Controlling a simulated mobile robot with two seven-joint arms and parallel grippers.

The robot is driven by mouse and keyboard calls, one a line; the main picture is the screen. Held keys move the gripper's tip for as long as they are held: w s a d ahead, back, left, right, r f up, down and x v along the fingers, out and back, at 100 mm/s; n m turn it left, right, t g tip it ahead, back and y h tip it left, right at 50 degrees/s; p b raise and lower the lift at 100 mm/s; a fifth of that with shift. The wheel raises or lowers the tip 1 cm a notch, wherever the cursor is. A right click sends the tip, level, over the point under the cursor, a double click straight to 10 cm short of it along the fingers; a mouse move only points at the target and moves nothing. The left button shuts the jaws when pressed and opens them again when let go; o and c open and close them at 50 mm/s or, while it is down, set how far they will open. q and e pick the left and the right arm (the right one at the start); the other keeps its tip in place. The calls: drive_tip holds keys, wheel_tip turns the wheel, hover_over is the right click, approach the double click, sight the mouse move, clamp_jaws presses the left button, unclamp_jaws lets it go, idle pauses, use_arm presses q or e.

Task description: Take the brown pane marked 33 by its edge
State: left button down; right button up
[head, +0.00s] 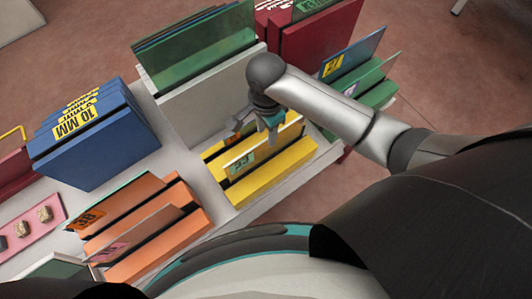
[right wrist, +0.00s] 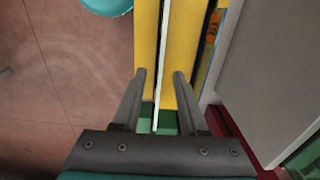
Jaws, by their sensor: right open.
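A thin pane with a teal label (head: 240,163) stands in the front slot of the yellow rack (head: 270,180); the label may read 33, but it is small. Its brown tint is not clear here. My right gripper (head: 257,128) is above the yellow rack, pointing down. In the right wrist view the open right gripper (right wrist: 159,76) has one finger on each side of a pale pane edge (right wrist: 161,50), with gaps on both sides. A second pane with an orange label (head: 233,138) stands in the rack's rear slot. My left gripper is out of view.
A grey-white block (head: 205,100) with green panes stands behind the yellow rack. A blue rack (head: 95,145) is at left and an orange rack (head: 150,235) at front left. Green (head: 375,97) and red (head: 325,35) racks stand at the right and back.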

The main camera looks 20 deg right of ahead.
sight(266, 148)
wheel_tip(266, 148, down, 10)
drive_tip(key=shift+r+b, duration=0.15)
drive_tip(key=shift+b, duration=0.85)
drive_tip(key=shift+c, duration=0.4)
clamp_jaws()
idle(0.3)
drive_tip(key=shift+r, duration=0.1)
